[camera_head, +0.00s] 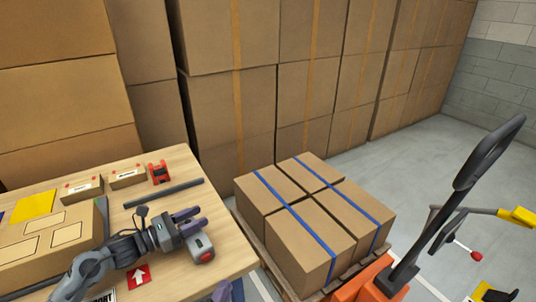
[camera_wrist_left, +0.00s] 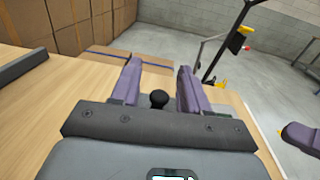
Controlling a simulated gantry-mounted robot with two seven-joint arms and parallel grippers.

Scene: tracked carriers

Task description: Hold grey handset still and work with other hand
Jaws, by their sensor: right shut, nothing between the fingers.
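The grey handset (camera_head: 201,249), with red and green marks on it, shows in the head view near the table's right edge. My left gripper (camera_head: 194,220) is above the table, directly beside the handset. In the left wrist view its purple fingers (camera_wrist_left: 158,85) stand apart, and a small black knob shows between them; I cannot tell what it belongs to. The handset's body is not clearly seen there. My right gripper (camera_head: 228,291) is at the bottom edge of the head view, partly cut off, and is shut and empty. Its tip seems to show at the wrist view's right edge (camera_wrist_left: 302,135).
The wooden table (camera_head: 225,240) holds a dark bar (camera_head: 165,193), a red device (camera_head: 159,172), two small boxes (camera_head: 128,177), a yellow sheet (camera_head: 34,205) and a larger carton (camera_head: 45,270). Strapped boxes (camera_head: 300,240) on a pallet and a pallet jack (camera_head: 470,170) stand right of the table.

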